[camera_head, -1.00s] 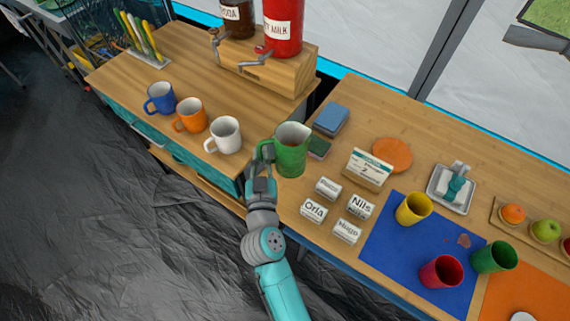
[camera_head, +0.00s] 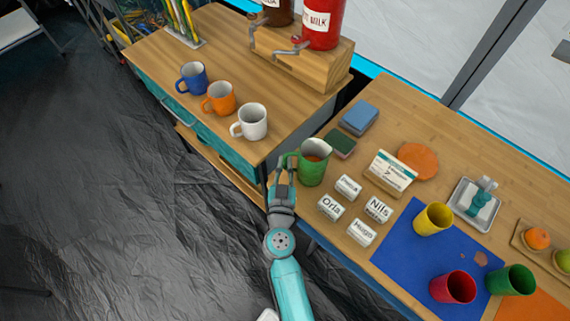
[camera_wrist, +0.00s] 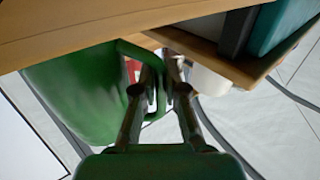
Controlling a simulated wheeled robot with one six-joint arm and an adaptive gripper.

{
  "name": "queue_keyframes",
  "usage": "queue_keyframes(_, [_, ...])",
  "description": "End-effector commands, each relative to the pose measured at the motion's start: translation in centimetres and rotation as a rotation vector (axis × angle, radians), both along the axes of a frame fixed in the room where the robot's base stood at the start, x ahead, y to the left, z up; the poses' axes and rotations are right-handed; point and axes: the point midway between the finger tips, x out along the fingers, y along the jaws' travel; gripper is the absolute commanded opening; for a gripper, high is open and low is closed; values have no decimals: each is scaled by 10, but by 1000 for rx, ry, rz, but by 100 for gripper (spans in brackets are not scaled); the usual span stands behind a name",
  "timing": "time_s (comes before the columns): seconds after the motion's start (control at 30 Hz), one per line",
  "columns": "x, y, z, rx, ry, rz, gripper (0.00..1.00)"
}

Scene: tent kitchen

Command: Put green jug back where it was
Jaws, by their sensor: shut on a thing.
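My gripper (camera_head: 285,172) comes from the front left and is shut on the jug's handle. In the wrist view the jug (camera_wrist: 75,95) fills the left side, and my gripper's fingers (camera_wrist: 160,85) close on its handle. I cannot tell whether the jug's base touches the table or hangs just above it.
Name blocks (camera_head: 348,187) stand close right of the jug. A green-topped sponge (camera_head: 340,143) and blue box (camera_head: 358,117) lie behind. A white mug (camera_head: 251,121) stands on the left counter (camera_head: 185,55), across a gap. A yellow cup (camera_head: 432,218) is on the blue mat (camera_head: 400,255).

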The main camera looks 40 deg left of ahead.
Motion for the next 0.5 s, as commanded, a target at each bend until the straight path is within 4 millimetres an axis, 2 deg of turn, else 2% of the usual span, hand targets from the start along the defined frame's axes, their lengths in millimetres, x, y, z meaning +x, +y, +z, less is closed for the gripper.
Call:
queue_keyframes(0.43, [0, 0, -3, 0, -2, 0, 0])
queue_keyframes(0.47, [0, 0, -4, 1, -1, 0, 18])
queue_keyframes(0.5, [0, 0, -4, 1, -1, 0, 28])
